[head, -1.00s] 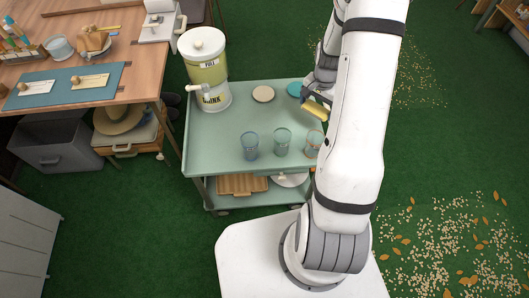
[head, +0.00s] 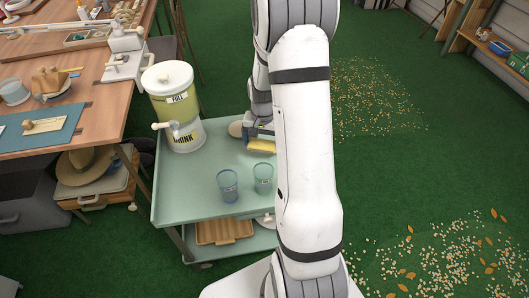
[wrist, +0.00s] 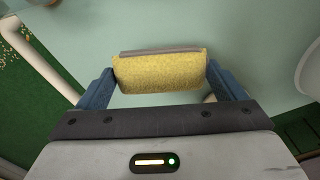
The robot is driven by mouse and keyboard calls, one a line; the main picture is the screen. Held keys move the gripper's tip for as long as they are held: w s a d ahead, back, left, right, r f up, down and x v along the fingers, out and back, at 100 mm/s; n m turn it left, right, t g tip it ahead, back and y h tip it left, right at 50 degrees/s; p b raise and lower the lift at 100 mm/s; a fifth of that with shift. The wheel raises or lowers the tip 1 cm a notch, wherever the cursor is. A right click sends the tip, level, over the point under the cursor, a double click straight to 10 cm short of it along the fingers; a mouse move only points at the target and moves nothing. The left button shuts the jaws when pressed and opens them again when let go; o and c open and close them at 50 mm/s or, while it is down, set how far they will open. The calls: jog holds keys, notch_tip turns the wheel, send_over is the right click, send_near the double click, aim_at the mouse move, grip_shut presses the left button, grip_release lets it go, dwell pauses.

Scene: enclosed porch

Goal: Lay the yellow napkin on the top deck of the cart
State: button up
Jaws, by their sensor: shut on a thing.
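The yellow napkin (head: 262,146) is a small folded block. My gripper (wrist: 160,82) is shut on it, with a blue finger at each end, in the wrist view. The napkin (wrist: 160,72) has a grey strip along its far edge there. The cart's pale green top deck (head: 185,200) lies beneath the napkin. I cannot tell whether the napkin touches the deck. In the head view my arm hides the deck's right part.
A drink dispenser (head: 173,108) stands at the deck's back left. Two glasses, one blue (head: 228,186) and one green (head: 263,178), stand near the front. A beige disc (head: 236,129) lies just left of my gripper. Bare deck shows at front left.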

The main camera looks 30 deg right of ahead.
aim_at(264, 157)
jog(key=shift+d+f+b, duration=0.1)
jog(key=shift+f+b, duration=0.35)
jog(key=shift+f, duration=1.65)
jog(key=shift+f, duration=0.1)
jog(key=shift+s+f, duration=0.1)
jog(key=shift+f, duration=0.05)
jog(key=o, duration=0.7)
